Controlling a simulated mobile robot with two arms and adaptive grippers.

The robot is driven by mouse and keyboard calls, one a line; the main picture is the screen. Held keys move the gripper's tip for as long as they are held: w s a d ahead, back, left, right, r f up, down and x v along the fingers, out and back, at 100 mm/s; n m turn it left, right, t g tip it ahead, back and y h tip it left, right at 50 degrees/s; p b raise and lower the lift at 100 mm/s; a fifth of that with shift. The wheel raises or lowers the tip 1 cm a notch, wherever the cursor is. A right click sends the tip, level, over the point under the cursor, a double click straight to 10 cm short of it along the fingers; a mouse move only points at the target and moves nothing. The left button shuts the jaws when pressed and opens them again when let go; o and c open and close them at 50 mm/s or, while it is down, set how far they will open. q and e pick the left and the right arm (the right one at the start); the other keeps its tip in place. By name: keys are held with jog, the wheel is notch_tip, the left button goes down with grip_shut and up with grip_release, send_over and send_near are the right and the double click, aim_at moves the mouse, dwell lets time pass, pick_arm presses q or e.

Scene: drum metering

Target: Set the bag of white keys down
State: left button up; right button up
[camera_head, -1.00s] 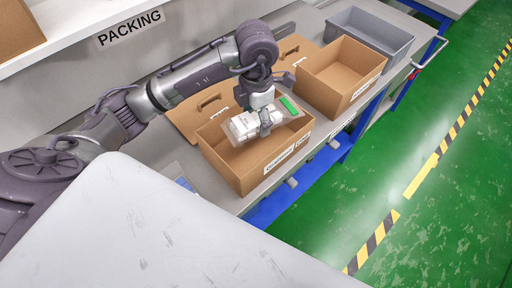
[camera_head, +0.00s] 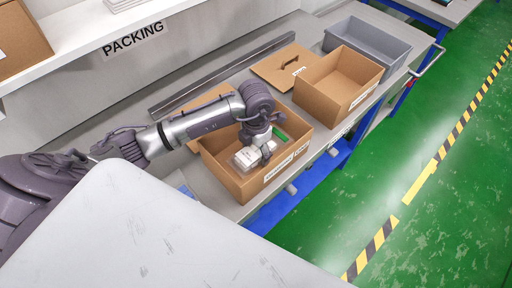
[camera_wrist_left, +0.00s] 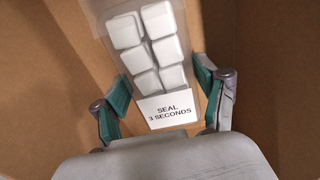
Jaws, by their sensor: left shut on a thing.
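The bag of white keys (camera_head: 252,158) is a clear bag with white square keys in it. In the left wrist view the bag (camera_wrist_left: 150,50) shows several keys and a label reading "SEAL 3 SECONDS". My left gripper (camera_head: 262,150) is shut on the bag, with a finger on each side of it. It holds the bag down inside the near open cardboard box (camera_head: 228,177), between its walls. Whether the bag touches the box floor, I cannot tell. My right gripper is in neither view.
A second open cardboard box (camera_head: 348,97) stands to the right, with a grey bin (camera_head: 385,45) behind it. A cardboard lid (camera_head: 283,66) lies behind the boxes. A shelf marked PACKING (camera_head: 134,38) runs above.

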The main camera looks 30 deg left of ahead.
aim_at(256, 149)
pick_arm(q)
jog(key=shift+f, duration=0.1)
jog(key=o, duration=1.4)
jog(key=shift+r+b, duration=1.45)
jog(key=shift+r, duration=4.7)
